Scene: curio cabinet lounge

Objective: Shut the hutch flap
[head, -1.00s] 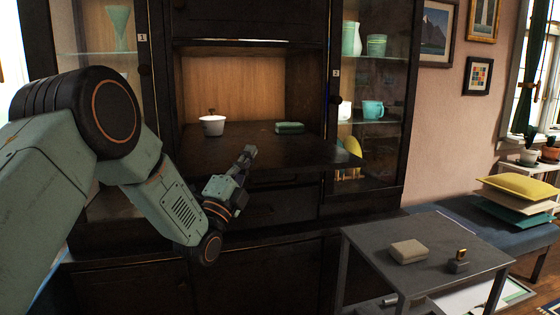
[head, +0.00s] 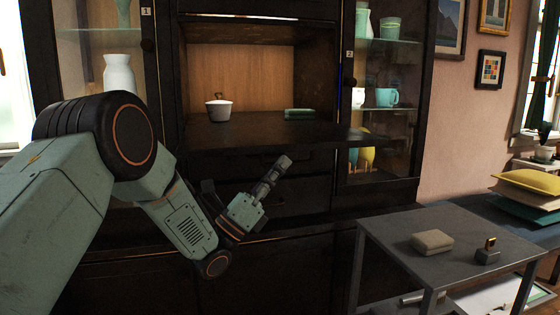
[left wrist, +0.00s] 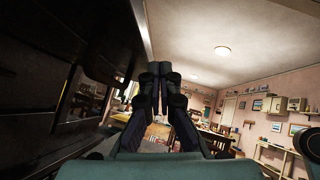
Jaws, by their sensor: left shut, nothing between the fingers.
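The hutch flap (head: 270,131) is a dark board in the head view. It is folded down and lies about level in front of the lit, wood-backed compartment (head: 250,72). A white lidded pot (head: 218,110) and a green object (head: 299,114) stand at the back of the opening. My left gripper (head: 284,162) is shut and empty. In the head view it shows just below the flap's front edge, angled up to the right; I cannot tell whether it touches. Its closed fingers (left wrist: 158,70) also show in the left wrist view. My right gripper is out of view.
Glass-doored bays flank the opening, with a white vase (head: 119,74) at left and a turquoise mug (head: 387,97) at right. Drawers lie below the flap.

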